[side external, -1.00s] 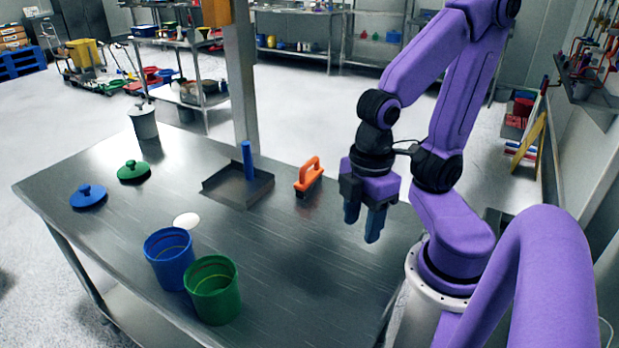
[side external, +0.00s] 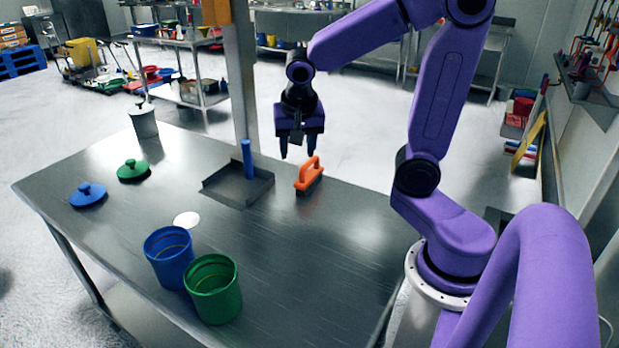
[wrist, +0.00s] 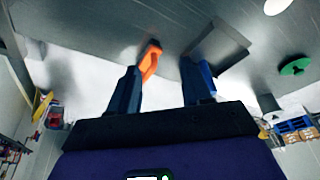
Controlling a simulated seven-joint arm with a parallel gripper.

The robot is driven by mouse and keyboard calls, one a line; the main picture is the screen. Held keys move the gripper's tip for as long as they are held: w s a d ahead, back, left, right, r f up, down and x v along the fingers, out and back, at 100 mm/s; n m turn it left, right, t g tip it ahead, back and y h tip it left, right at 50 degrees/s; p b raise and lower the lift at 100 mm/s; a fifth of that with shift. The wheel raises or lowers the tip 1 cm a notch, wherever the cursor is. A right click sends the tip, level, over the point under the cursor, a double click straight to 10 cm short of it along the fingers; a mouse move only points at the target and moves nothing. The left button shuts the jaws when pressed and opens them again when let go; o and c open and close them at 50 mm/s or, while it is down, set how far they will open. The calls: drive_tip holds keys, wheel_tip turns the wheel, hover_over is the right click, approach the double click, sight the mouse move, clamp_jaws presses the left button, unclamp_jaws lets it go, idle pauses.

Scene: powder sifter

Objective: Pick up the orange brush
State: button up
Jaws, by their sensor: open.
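The orange brush (side external: 309,173) stands on the metal table, its arched handle on top, to the right of the dustpan. My gripper (side external: 297,155) is open and empty, just above the brush and slightly to its left in the side view, fingers pointing down. In the wrist view the brush (wrist: 150,60) shows beyond the left finger, which partly covers it. The fingers of my gripper (wrist: 163,80) are spread apart with nothing between them.
A grey dustpan (side external: 225,190) with a blue handle (side external: 248,160) lies left of the brush. Blue (side external: 167,260) and green (side external: 213,290) containers stand near the front. Blue (side external: 88,195) and green (side external: 133,170) lids lie at the left. The table's right part (side external: 340,235) is clear.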

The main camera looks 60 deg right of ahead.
sight(308, 162)
drive_tip(key=w+d+r+m+h, duration=0.1)
drive_tip(key=w+d+m+h, duration=0.15)
drive_tip(key=d+m, duration=0.55)
drive_tip(key=shift+y, duration=0.35)
drive_tip(key=x, duration=1.6)
drive_tip(key=shift+w+d+f, duration=0.1)
drive_tip(key=shift+w+f, duration=0.05)
drive_tip(key=shift+f, duration=0.2)
clamp_jaws()
